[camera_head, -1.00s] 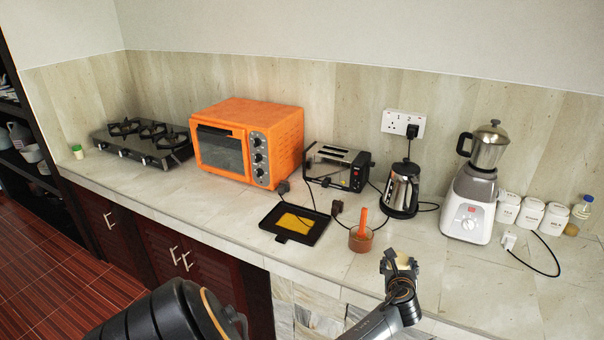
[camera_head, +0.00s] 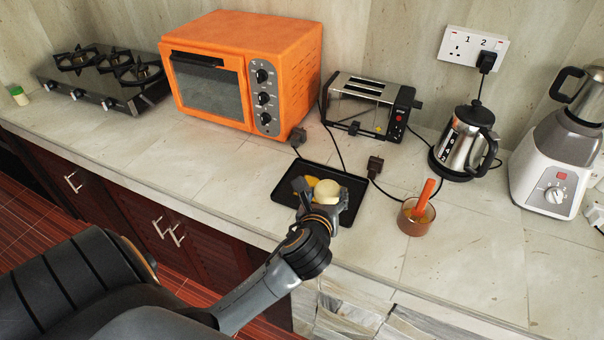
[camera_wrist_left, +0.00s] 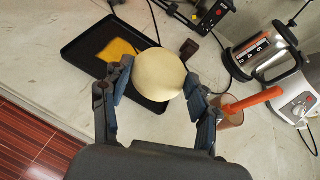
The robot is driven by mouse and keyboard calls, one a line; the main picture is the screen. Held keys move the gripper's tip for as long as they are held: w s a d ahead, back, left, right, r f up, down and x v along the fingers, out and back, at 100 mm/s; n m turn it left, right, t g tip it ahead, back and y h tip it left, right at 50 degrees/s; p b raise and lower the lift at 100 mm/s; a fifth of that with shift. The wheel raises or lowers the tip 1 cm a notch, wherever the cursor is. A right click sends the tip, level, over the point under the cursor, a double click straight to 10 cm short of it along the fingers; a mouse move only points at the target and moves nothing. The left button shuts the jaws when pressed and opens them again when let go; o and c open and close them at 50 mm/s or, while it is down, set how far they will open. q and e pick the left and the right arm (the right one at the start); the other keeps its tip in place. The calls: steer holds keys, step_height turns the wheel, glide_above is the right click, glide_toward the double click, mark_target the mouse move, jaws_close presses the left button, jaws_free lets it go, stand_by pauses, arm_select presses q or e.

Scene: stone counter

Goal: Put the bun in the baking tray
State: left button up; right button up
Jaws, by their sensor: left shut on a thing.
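The bun (camera_head: 328,193) is pale and round. My left gripper (camera_head: 318,200) is shut on it and holds it over the right part of the black baking tray (camera_head: 285,194). In the left wrist view the bun (camera_wrist_left: 159,75) sits between the two fingers of the gripper (camera_wrist_left: 157,92). The tray (camera_wrist_left: 78,52) lies beyond it, with a flat yellow-orange piece (camera_wrist_left: 118,52) inside. I cannot tell how high the bun is above the tray. My right gripper is not in view.
A brown cup (camera_head: 416,217) with an orange handle sticking out stands right of the tray. Behind are an orange oven (camera_head: 243,70), a toaster (camera_head: 365,105), a kettle (camera_head: 462,140) and a blender (camera_head: 555,150). Cables and a plug (camera_head: 375,167) lie near the tray.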

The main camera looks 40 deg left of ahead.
mark_target(324, 183)
arm_select(q)
steer(key=x, duration=0.2)
steer(key=a+x, duration=0.1)
steer(key=x, duration=0.1)
steer(key=p+x, duration=0.1)
steer(key=x, duration=0.1)
steer(key=shift+a+f, duration=0.15)
steer(key=shift+a, duration=0.2)
steer(key=w+a+f, duration=0.2)
steer(key=f, duration=0.1)
steer(key=w+a+f, duration=0.1)
steer(key=w+f, duration=0.1)
steer(key=shift+a+f, duration=0.2)
steer(key=shift+w+a+f, duration=0.35)
steer(key=shift+w+f, duration=0.1)
steer(key=shift+f, duration=0.25)
step_height(324, 183, down, 3)
steer(key=shift+a+f, duration=0.1)
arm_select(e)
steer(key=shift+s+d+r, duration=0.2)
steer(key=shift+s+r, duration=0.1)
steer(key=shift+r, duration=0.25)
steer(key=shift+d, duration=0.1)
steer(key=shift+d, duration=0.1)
arm_select(q)
steer(key=o, duration=1.1)
steer(key=shift+f, duration=0.15)
steer(key=shift+o, duration=0.2)
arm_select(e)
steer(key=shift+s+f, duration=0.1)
